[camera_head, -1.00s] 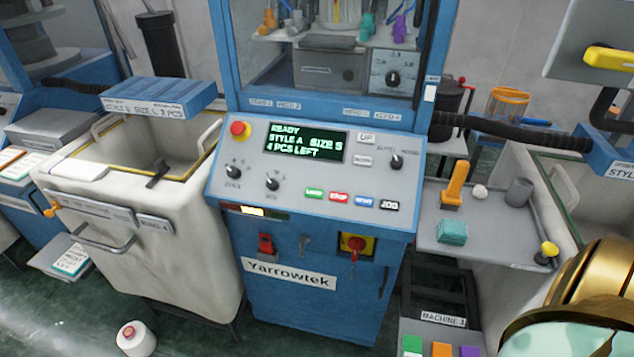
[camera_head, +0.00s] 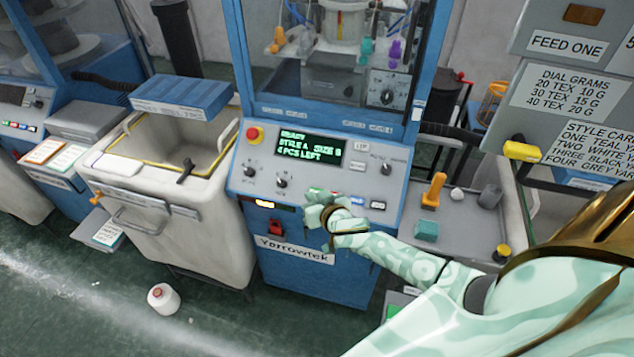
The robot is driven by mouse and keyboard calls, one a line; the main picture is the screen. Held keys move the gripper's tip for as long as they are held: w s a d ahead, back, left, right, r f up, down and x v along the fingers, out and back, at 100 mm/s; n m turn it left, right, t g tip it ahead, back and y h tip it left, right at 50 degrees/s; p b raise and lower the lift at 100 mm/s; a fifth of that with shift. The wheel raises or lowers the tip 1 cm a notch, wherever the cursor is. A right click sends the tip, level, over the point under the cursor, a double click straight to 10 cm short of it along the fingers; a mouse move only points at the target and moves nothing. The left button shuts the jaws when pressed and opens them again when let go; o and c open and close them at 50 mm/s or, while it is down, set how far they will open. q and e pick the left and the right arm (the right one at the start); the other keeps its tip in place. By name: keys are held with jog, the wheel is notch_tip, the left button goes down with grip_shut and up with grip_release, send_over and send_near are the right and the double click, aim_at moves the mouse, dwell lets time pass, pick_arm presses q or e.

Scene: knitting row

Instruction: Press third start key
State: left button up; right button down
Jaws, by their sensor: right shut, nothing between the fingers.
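The blue and grey Yarrowtek machine (camera_head: 262,268) stands in the middle of the view. Its sloped panel (camera_head: 240,185) carries a screen (camera_head: 307,149) reading READY, with 4 PCS LEFT. A row of small coloured keys runs along the panel's lower edge. A little of the green key (camera_head: 316,190) shows just above my right gripper; the red key beside it is mostly hidden. My right gripper (camera_head: 312,208) is shut and empty, in front of the panel's lower edge. I cannot tell whether it touches the panel. My left gripper is out of view.
A blue key (camera_head: 357,200) and a black key (camera_head: 378,205) lie right of the gripper. A red emergency knob (camera_head: 253,133) sits at the panel's upper left. A pale bin (camera_head: 180,230) stands left, a side shelf (camera_head: 465,225) right. A yarn cone (camera_head: 163,298) lies on the floor.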

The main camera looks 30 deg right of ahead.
aim_at(310, 188)
jog(key=shift+w+r, duration=0.2)
jog(key=shift+r, duration=0.35)
jog(key=shift+w+r, duration=0.15)
jog(key=shift+r, duration=0.4)
jog(key=shift+w+d+f+b, duration=0.65)
jog(key=shift+f+b, duration=0.5)
jog(key=shift+b, duration=0.1)
jog(key=shift+w+d+f+b, duration=0.55)
jog(key=shift+d+f+b, duration=0.15)
jog(key=shift+f+b, duration=0.55)
jog(key=shift+w+d+f+b, duration=0.65)
jog(key=shift+f+b, duration=0.4)
jog(key=shift+b, duration=0.25)
jog(key=shift+w+d+f, duration=0.1)
jog(key=shift+d+f, duration=0.1)
jog(key=shift+f, duration=0.15)
